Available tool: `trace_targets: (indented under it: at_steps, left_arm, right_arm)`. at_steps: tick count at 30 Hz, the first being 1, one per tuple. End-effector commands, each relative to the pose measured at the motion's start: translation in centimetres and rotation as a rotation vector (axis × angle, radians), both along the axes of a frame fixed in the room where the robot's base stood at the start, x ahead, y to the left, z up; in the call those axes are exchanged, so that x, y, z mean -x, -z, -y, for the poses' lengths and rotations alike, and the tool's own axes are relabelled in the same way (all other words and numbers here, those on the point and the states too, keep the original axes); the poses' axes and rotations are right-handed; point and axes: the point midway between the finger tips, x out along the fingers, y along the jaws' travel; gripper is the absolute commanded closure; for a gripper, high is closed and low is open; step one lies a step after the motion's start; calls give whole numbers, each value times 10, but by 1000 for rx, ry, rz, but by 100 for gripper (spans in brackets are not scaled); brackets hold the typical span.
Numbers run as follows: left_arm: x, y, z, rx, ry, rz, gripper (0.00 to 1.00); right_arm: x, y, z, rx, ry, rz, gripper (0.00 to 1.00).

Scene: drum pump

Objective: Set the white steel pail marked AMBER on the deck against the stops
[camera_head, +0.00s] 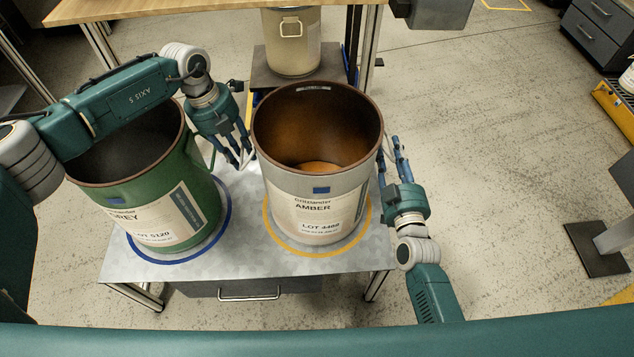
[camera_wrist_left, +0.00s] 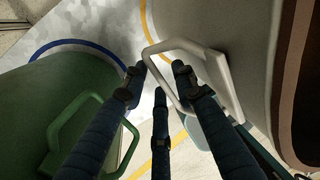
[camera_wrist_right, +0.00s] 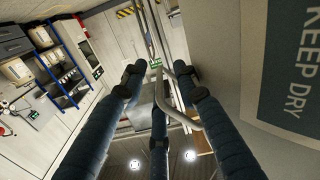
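The white pail marked AMBER (camera_head: 318,205) stands upright on the metal table inside a yellow ring; some amber-brown contents show at its bottom. My left gripper (camera_head: 240,157) is between the two pails, beside the AMBER pail's left side. In the left wrist view its fingers are spread, with the pail's pale handle (camera_wrist_left: 218,72) between them. My right gripper (camera_head: 392,152) is at the pail's right side. In the right wrist view its fingers are spread around the other handle (camera_wrist_right: 182,112). Neither gripper visibly closes on a handle. I see no clearly identifiable stops.
A green pail marked GREY (camera_head: 165,222) stands close to the left in a blue ring (camera_head: 222,238). Behind the table, a cream pail (camera_head: 291,45) stands on a low dark platform (camera_head: 262,75) by a wooden bench (camera_head: 120,10). Open floor (camera_head: 480,130) lies to the right.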

Motion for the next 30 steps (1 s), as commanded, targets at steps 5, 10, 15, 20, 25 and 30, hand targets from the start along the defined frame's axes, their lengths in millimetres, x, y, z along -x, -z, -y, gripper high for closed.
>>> trace_targets:
  at_steps: [5, 10, 15, 20, 25, 30]
  left_arm:
    - [0, 6, 1, -1, 0, 1, 72]
    - [0, 6, 1, -1, 0, 1, 72]
    - [0, 6, 1, -1, 0, 1, 94]
    - [0, 6, 1, 0, 0, 1, 100]
    - [0, 6, 2, 1, 1, 1, 100]
    - [-4, -1, 4, 9, 0, 11, 100]
  right_arm:
    - [-6, 0, 0, -1, 0, 0, 70]
    - [-6, 0, 0, -1, 0, 0, 70]
    - [-6, 0, 0, -1, 0, 0, 91]
    - [-6, 0, -1, 0, -1, -1, 100]
    - [-6, 1, -1, -1, -2, -2, 100]
    - [-8, -11, -1, -2, 1, 21, 100]
